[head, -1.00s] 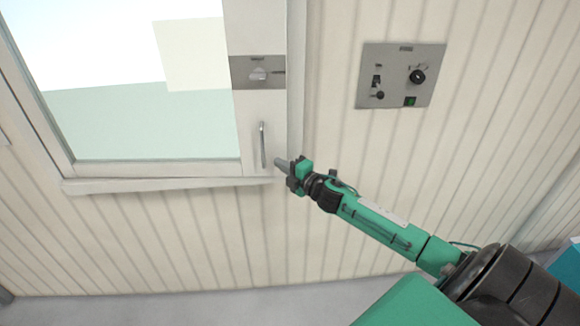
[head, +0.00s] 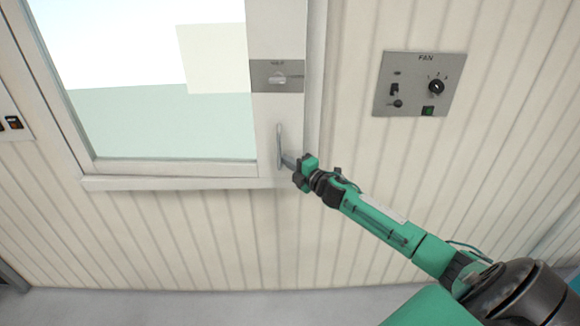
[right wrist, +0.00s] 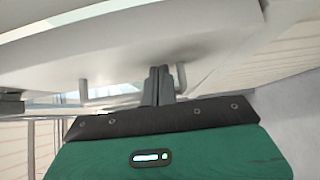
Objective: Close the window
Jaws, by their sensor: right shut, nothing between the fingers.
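The window (head: 170,169) fills the upper left of the head view, with a pale frame and a glass pane. A slim upright handle (head: 279,142) is on the frame's right side, below a grey latch plate (head: 277,77). My right gripper (head: 287,159) is at the handle's lower part, its fingers shut and empty. In the right wrist view the shut fingers (right wrist: 158,84) point at the pale window frame (right wrist: 130,55), between two short posts. I cannot tell whether they touch it. How far the window stands open is not clear. My left gripper is not in view.
A grey fan control panel (head: 413,83) with a knob and switches is on the plank wall right of the window. Another switch panel (head: 12,122) is at the left edge. A ledge (head: 180,184) runs under the window. The wall below is bare.

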